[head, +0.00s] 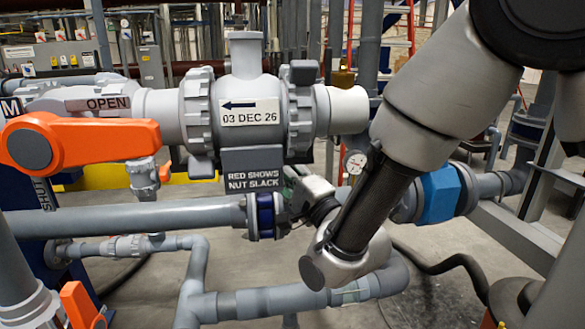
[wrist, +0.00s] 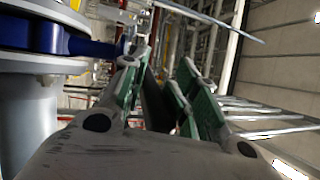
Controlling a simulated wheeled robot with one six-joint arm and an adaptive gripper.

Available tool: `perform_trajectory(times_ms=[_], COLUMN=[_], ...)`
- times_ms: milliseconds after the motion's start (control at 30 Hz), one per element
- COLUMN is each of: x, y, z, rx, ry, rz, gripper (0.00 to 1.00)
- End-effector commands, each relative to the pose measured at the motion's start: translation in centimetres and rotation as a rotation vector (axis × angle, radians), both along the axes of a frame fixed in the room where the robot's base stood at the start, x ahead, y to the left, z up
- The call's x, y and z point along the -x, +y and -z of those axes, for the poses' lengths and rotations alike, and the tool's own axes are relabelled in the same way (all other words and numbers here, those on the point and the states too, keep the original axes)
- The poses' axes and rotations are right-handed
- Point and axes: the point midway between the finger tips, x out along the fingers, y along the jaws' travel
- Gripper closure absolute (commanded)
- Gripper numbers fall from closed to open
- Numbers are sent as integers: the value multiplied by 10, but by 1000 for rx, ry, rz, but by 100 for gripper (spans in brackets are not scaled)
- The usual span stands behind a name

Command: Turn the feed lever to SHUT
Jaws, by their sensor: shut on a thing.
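A large orange lever (head: 105,138) lies almost level at the left of the head view. Its round grey hub (head: 30,149) is at its left end. The OPEN plate (head: 107,103) is just above the arm of the lever, and an upright SHUT plate (head: 43,194) is below the hub. My gripper (head: 292,185) is well to the right of the lever, apart from it, beside the blue flange. In the wrist view its green-padded fingers (wrist: 160,90) have a dark, narrow thing (wrist: 153,103) between them. I cannot tell what that thing is.
A grey valve body with a dated tag (head: 250,112) and a RED SHOWS NUT SLACK plate (head: 252,170) stand between lever and gripper. A blue flange (head: 265,215) is close to my gripper. A second orange handle (head: 82,305) shows lower left. Pipes cross below.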

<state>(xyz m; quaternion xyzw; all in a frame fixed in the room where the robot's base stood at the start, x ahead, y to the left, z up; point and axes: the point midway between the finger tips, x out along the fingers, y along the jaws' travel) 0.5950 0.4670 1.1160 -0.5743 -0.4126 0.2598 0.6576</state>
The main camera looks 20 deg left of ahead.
Motion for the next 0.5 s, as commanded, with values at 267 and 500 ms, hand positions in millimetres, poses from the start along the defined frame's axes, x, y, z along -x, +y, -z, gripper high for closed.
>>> perform_trajectory(times_ms=[267, 500], x=[18, 26], y=[22, 35], z=[-4, -1], rx=[-9, -2], ry=[-5, 0], rz=[-8, -5], gripper=[86, 100])
